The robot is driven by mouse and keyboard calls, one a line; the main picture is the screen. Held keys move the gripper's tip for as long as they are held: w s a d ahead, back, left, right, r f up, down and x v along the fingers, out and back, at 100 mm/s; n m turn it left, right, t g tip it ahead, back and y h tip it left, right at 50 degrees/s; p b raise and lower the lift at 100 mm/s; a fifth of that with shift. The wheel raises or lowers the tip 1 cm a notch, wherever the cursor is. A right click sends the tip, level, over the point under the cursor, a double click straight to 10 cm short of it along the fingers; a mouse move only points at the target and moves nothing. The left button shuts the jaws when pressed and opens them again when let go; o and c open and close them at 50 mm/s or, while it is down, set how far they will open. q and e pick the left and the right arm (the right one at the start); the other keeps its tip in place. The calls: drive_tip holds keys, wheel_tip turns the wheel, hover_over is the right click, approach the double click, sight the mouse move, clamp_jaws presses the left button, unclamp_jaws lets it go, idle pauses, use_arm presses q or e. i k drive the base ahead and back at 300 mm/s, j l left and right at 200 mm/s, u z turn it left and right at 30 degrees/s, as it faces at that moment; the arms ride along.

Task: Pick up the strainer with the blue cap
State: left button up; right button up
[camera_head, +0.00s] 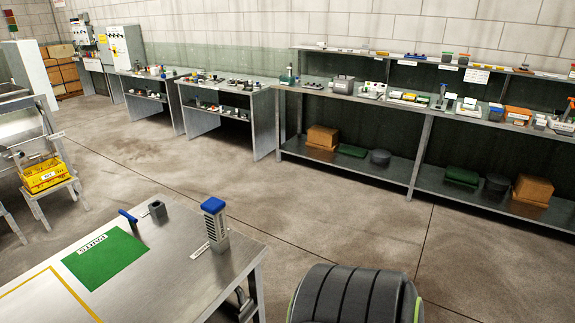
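The strainer with the blue cap (215,232) stands upright near the right end of the steel table in the foreground. Its body is a grey slotted column under a square blue top. A small white label lies beside its base on the left. Neither of my grippers shows in the head view, and nothing is seen touching the strainer.
The steel table (180,262) also bears a green mat (105,259), a hollow grey block (157,211) and a blue-handled tool (128,217). A dark ribbed rounded form (350,296) is at the bottom centre. A yellow crate (43,175) stands left. Floor beyond is open.

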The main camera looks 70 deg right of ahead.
sight(214, 214)
drive_tip(key=z, duration=1.9)
